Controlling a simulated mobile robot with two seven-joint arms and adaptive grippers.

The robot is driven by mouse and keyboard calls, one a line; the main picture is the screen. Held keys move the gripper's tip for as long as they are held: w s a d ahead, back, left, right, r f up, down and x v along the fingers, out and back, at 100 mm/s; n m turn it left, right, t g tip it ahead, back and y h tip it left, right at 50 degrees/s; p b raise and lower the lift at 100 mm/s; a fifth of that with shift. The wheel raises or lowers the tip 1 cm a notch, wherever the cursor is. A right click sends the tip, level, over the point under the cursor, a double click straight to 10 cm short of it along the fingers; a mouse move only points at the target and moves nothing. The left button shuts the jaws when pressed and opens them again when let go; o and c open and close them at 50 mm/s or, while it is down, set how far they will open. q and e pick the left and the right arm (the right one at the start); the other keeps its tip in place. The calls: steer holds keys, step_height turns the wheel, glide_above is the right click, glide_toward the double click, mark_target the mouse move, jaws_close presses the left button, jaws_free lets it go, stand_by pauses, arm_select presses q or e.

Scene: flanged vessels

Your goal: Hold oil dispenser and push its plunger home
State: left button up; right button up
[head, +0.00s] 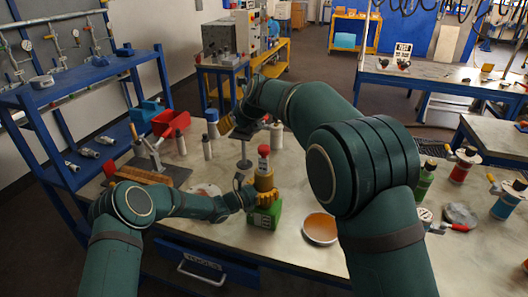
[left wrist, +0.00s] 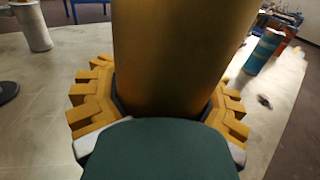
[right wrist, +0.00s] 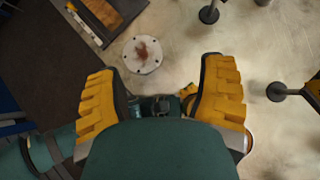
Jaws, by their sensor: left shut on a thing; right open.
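The oil dispenser (head: 264,181) is a brass-coloured cylinder standing upright on the table, with a red knob (head: 263,150) on a short neck at its top. My left gripper (head: 263,198) is shut around its body from the left side. In the left wrist view the brass body (left wrist: 165,55) fills the space between the yellow fingers (left wrist: 160,105). My right gripper (head: 236,126) is open, above and left of the knob, apart from it. In the right wrist view its fingers (right wrist: 160,95) are spread, pointing down; the knob is not clearly visible there.
A shallow orange-filled dish (head: 320,228) lies to the right. A red bin (head: 170,122) and grey cylinders stand at the back left. A pale round flange (right wrist: 142,54) lies on the table.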

steer(key=w+a+f+m+t, duration=0.1)
steer(key=a+m+t, duration=0.15)
steer(key=a, duration=0.25)
steer(key=m+t+h, duration=0.6)
steer(key=m+h, duration=0.5)
steer(key=h, duration=0.3)
glide_toward(261, 151)
steer(key=shift+n, duration=0.25)
steer(key=x, duration=1.2)
steer(key=shift+r, duration=0.1)
steer(key=shift+a, duration=0.1)
jaws_close()
